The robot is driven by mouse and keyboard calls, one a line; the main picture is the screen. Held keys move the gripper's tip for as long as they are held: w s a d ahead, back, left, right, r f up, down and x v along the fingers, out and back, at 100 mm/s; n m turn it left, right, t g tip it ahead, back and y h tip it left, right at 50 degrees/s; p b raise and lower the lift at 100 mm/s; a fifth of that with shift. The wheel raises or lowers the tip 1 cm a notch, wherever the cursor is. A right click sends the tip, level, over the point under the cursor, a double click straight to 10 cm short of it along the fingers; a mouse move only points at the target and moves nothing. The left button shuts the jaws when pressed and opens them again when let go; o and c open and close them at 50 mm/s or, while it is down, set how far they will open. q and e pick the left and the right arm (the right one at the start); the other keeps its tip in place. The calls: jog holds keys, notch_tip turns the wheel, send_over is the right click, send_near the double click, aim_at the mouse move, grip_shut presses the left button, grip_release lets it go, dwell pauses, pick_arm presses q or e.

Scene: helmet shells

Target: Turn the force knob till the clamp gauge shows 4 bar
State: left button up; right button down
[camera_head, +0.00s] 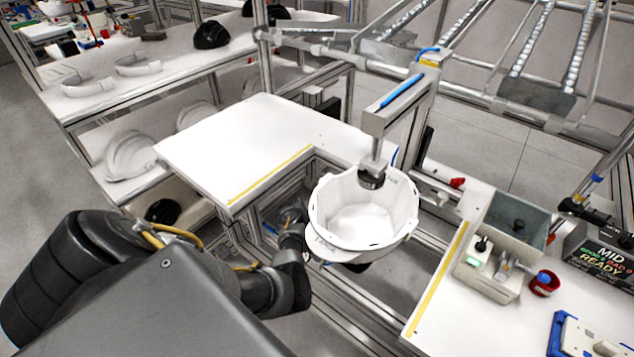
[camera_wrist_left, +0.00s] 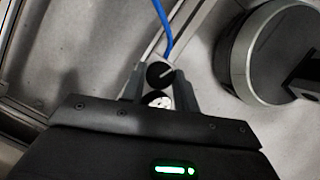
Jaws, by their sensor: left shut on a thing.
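The force knob (camera_wrist_left: 160,74) is a black disc with a white pointer line, seen in the left wrist view. My left gripper (camera_wrist_left: 160,84) is shut on it, with one finger on each side. A small white dial, apparently the clamp gauge (camera_wrist_left: 157,99), shows just below the knob. It is partly covered and its reading is too small to make out. In the head view my left arm reaches in beside the clamp station, and the knob and gauge cannot be made out. The clamp (camera_head: 372,177) stands over an upturned white helmet shell (camera_head: 335,243). My right gripper is not in view.
A white table (camera_head: 235,140) with a yellow line lies behind my arm. At the right, another bench (camera_head: 445,335) holds a grey bin (camera_head: 517,225), a red cup (camera_head: 544,284) and a blue-edged fixture (camera_head: 556,335). A blue hose (camera_wrist_left: 164,25) runs close above the knob.

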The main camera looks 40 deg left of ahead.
pick_arm(q)
jog(key=shift+m+g, duration=0.4)
jog(key=shift+m, duration=0.5)
jog(key=m+g, duration=0.1)
jog(key=m, duration=0.1)
jog(key=shift+w+m+p, duration=0.1)
jog(key=shift+m+p, duration=0.2)
jog(key=shift+m, duration=0.1)
jog(key=m+g, duration=0.2)
jog(key=m, duration=0.3)
jog(key=shift+w+b, duration=0.1)
jog(key=shift+b, duration=0.2)
jog(key=shift+m+g, duration=0.3)
jog(key=shift+m, duration=0.6)
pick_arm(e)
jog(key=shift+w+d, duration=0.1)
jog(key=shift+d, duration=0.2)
pick_arm(q)
jog(key=o, duration=1)
jog(key=shift+w, duration=0.1)
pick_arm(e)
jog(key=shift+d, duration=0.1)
